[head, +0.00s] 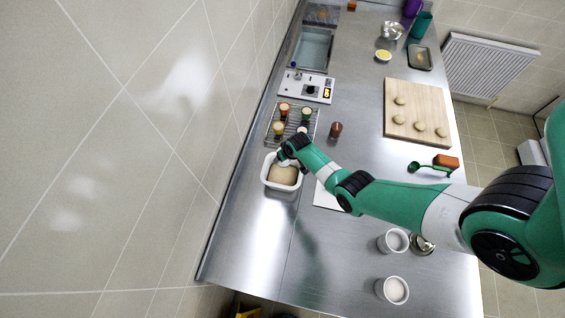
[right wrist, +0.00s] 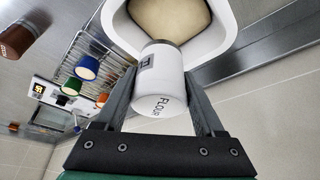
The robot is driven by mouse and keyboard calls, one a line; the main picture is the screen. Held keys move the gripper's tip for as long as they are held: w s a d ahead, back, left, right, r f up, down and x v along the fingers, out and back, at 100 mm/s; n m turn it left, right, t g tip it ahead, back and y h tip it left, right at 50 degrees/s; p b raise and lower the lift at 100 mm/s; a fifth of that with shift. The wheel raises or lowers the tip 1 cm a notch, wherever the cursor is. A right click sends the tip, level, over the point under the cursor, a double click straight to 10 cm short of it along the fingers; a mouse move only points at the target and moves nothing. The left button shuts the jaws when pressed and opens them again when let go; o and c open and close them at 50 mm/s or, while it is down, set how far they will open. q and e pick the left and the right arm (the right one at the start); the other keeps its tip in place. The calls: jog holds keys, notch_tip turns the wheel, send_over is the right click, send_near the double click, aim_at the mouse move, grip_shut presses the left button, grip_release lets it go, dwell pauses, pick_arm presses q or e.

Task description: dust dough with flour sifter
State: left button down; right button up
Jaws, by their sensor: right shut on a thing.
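In the right wrist view, the gripper (right wrist: 165,100) is shut on a white cylindrical flour sifter (right wrist: 160,75) marked FLOUR. One finger lies on each side of it. The sifter's far end overlaps the edge of the white dish (right wrist: 228,35) with the dough (right wrist: 170,17) behind it. In the head view the sifter is mostly hidden by the gripper. No falling flour can be made out. My left gripper is not in view.
A wire rack (head: 270,128) with several colourful-based items stands just behind the dish, beside a brown shaker (head: 336,129). A wooden board (head: 415,92) with several dough balls lies at right. White cups (head: 393,290) stand in front. The counter's front left is clear.

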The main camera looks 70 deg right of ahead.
aim_at(281, 164)
jog(key=shift+s+a+p, duration=0.15)
jog(key=shift+a+p, duration=0.2)
jog(key=shift+a, duration=0.45)
jog(key=shift+s+a+p, duration=0.1)
jog(key=shift+a+p, duration=0.25)
jog(key=shift+a, duration=0.45)
jog(key=shift+d, duration=0.1)
jog(key=shift+w+d+b, duration=0.15)
jog(key=shift+d+b, duration=0.2)
jog(key=shift+d, duration=0.45)
jog(key=shift+w+d+b, duration=0.15)
jog(key=shift+d+b, duration=0.15)
jog(key=shift+d, duration=0.45)
jog(key=shift+a+r, duration=0.1)
jog(key=shift+a, duration=0.2)
jog(key=a, duration=0.1)
jog(key=p, duration=0.1)
jog(key=a, duration=0.1)
jog(key=shift+s+a, duration=0.25)
jog(key=shift+a, duration=0.1)
jog(key=shift+d, duration=0.1)
